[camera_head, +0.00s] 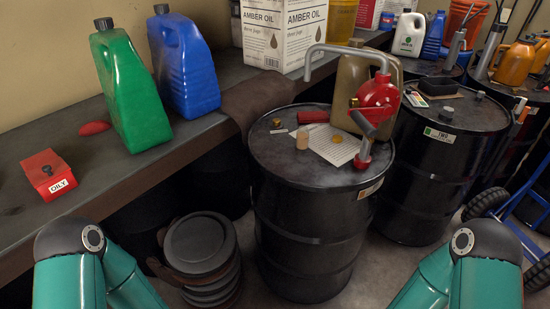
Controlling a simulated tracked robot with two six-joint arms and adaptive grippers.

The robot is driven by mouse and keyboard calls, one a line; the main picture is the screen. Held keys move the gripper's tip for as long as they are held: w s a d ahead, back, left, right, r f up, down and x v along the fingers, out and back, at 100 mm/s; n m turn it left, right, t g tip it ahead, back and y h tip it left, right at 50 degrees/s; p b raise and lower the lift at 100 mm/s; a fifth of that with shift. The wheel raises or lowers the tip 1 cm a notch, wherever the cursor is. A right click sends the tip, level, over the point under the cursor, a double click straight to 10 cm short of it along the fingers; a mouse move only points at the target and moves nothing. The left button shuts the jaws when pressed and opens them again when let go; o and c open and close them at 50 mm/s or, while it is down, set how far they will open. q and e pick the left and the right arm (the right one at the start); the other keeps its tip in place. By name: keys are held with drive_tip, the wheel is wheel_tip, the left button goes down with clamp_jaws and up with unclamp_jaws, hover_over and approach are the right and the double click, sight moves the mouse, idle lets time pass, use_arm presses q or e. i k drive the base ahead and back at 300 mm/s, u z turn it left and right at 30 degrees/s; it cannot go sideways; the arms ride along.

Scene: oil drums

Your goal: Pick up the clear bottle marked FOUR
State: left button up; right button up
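I cannot make out a clear bottle marked FOUR in the head view. Only teal links of my two arms show at the bottom left and bottom right. Neither gripper is in view.
A dark bench (90,180) along the left holds a green jug (131,95), a blue jug (183,70), a red box marked OILY (48,175) and white AMBER OIL boxes (285,35). Stacked dark lids (200,245) stand below. A blue hand truck (510,215) is at right.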

sight(302, 135)
drive_tip(key=u, duration=1)
drive_tip(key=i, duration=0.7)
drive_tip(key=z, duration=0.6)
